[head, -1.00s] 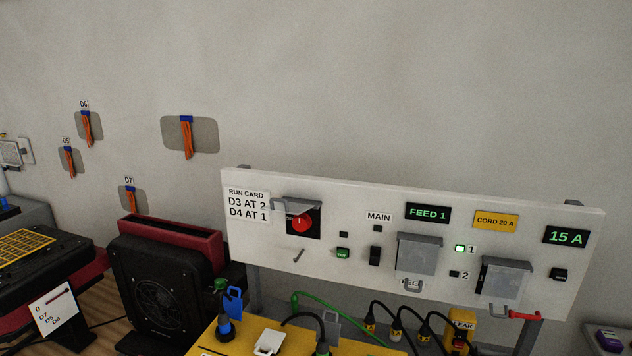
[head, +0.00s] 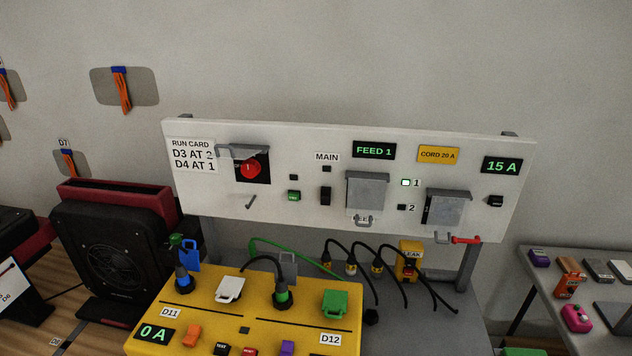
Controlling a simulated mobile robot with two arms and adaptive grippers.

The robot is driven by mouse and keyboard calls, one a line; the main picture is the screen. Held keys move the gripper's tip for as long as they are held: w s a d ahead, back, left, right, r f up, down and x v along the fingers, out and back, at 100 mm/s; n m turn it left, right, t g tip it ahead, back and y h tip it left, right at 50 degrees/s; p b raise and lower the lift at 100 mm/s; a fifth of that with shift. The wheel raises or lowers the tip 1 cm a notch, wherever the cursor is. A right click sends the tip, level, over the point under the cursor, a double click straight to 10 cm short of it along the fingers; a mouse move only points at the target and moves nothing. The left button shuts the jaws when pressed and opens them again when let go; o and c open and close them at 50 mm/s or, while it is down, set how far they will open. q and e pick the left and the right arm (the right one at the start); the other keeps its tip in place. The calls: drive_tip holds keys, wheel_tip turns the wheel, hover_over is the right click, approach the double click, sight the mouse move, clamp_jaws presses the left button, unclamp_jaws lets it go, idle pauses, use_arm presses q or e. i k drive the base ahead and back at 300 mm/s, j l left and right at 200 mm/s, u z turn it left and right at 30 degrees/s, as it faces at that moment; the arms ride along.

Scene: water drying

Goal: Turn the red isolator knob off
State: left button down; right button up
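The red isolator knob (head: 251,169) sits on a black plate at the left of the white panel (head: 290,211), beside the run card. A grey hinged cover (head: 240,149) stands raised above the knob. A small grey lever or pin (head: 251,202) shows on the panel below it. The knob's marking is too small to read. Neither of my grippers is in the head view.
A yellow distribution box (head: 255,314) with plugs and a 0 A display stands in front of the panel. A black fan (head: 110,245) stands at the left. A grey side table (head: 540,268) with small items is at the right.

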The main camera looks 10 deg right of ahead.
sight(250, 167)
drive_tip(key=j+u, duration=0.4)
drive_tip(key=j, duration=1.4)
